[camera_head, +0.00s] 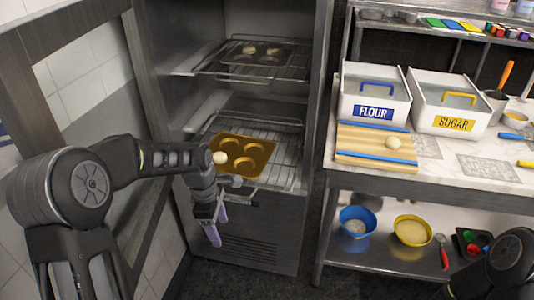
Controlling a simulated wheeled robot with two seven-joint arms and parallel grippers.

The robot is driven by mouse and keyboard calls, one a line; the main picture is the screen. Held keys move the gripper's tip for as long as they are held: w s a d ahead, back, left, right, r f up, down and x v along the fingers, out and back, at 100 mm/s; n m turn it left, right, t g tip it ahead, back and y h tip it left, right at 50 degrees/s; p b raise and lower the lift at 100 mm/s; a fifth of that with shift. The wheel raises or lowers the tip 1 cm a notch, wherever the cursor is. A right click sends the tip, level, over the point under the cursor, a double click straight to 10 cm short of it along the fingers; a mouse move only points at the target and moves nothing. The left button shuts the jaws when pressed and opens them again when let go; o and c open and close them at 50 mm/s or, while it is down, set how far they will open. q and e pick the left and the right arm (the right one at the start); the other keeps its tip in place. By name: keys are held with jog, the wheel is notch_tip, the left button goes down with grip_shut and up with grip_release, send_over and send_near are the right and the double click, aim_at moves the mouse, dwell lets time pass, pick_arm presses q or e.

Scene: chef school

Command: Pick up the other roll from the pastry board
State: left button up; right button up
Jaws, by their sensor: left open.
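A pale round roll (394,142) sits on the wooden pastry board (362,141), which has blue strips along two edges, on the counter at the right. Another pale roll (220,157) sits in the left part of the golden muffin tin (266,147) on the cabinet's lower rack. My left gripper (213,230) is open and empty, pointing down in front of the cabinet below that tin. It is well to the left of the board. My right arm shows at the lower right, but its gripper is out of view.
A darker tin (256,52) with pale rolls is on the upper rack (215,66). Flour (374,113) and sugar (453,124) bins stand behind and beside the board. Blue (357,222) and yellow (413,230) bowls are on the lower shelf. The cabinet door stands open at left.

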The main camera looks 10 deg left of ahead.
pick_arm(q)
jog(key=s+d+f+m+h, duration=0.1)
jog(key=s+d+f+m, duration=0.3)
jog(key=d+f, duration=0.3)
jog(key=s+d+f+m+h, duration=0.1)
jog(key=s+d+f+m, duration=0.35)
jog(key=f, duration=0.45)
jog(key=s+d+f+m, duration=0.3)
jog(key=s+d+m, duration=0.1)
jog(key=s, duration=0.3)
jog(key=s+d+f+m, duration=0.4)
jog(key=s+m, duration=0.1)
jog(key=s, duration=0.3)
jog(key=shift+s+d+f+h, duration=0.2)
jog(key=shift+d+f+h, duration=0.1)
jog(key=shift+d+h, duration=0.1)
jog(key=shift+c, duration=0.2)
